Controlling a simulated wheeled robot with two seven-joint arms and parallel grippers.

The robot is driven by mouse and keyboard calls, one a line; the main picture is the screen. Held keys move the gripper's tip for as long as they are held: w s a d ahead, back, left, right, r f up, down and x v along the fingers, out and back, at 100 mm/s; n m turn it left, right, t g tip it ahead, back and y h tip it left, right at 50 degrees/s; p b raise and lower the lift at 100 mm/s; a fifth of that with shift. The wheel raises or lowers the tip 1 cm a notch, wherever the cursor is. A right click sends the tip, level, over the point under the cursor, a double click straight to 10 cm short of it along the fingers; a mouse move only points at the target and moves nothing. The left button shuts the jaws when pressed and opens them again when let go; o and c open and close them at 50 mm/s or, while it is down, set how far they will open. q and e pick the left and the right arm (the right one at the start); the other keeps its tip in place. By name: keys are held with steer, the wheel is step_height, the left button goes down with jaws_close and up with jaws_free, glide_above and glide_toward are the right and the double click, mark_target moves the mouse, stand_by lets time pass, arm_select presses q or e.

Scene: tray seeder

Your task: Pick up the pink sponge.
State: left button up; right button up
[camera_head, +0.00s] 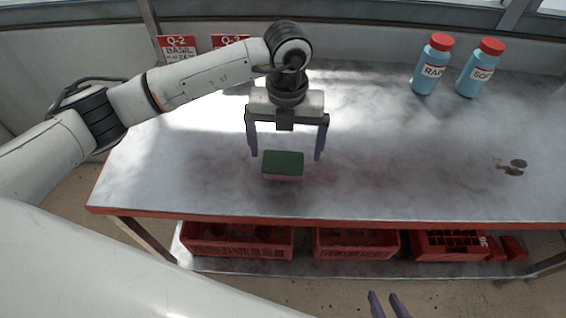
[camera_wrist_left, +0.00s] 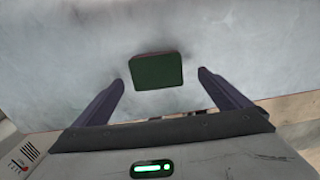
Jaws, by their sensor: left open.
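The pink sponge (camera_head: 282,178) lies on the grey bench top, with a dark green upper face and a pink lower layer along its front side. In the left wrist view the sponge (camera_wrist_left: 157,72) shows mostly its green face, centred just beyond and between the fingertips. My left gripper (camera_head: 286,157) is open and empty, its fingers pointing down on either side of the sponge with a gap on each side. Whether the fingertips are level with the sponge is hard to tell. My right gripper (camera_head: 383,295) shows only its fingertips at the bottom edge, apart and empty.
The bench (camera_head: 400,160) is clear around the sponge. Two blue bottles with red caps (camera_head: 433,65) (camera_head: 480,68) stand at the back right. A small metal object (camera_head: 514,167) lies at the right. Red signs (camera_head: 178,47) stand at the back left. Red crates (camera_head: 238,250) sit on the lower shelf.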

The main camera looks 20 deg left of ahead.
mark_target(283, 162)
arm_select(q)
steer(key=f, duration=0.3)
steer(key=shift+s+a+f+p, duration=0.1)
steer(key=shift+a+f+p, duration=0.2)
steer(key=shift+f, duration=0.65)
steer(key=c, duration=1.1)
